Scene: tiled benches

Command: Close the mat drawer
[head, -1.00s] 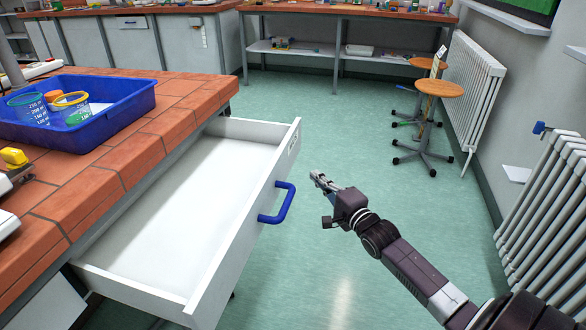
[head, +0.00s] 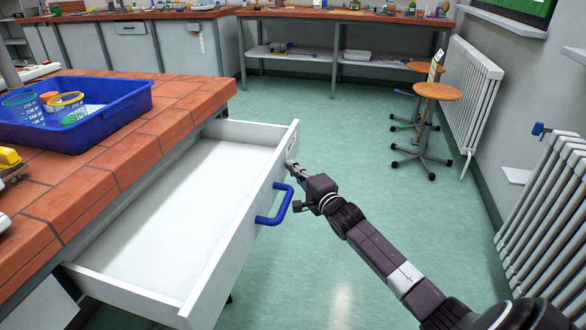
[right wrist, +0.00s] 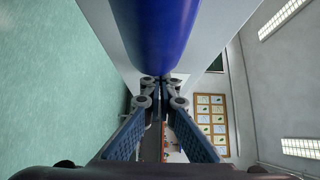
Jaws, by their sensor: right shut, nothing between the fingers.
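The mat drawer (head: 190,213) is pulled far out of the tiled bench and looks empty. Its white front (head: 240,240) carries a blue handle (head: 272,213). My right gripper (head: 291,166) is shut and empty, at the drawer front just above and beyond the handle. In the head view its tip appears to meet the front; I cannot tell whether it touches. In the right wrist view the blue handle (right wrist: 162,35) is large and close, above the shut fingers (right wrist: 158,82). My left gripper is not in view.
A blue tray (head: 115,125) with beakers stands on the tiled bench (head: 140,140) above the drawer. Stools (head: 437,92) and radiators (head: 548,215) stand on the right. The green floor (head: 330,120) beyond the drawer is clear.

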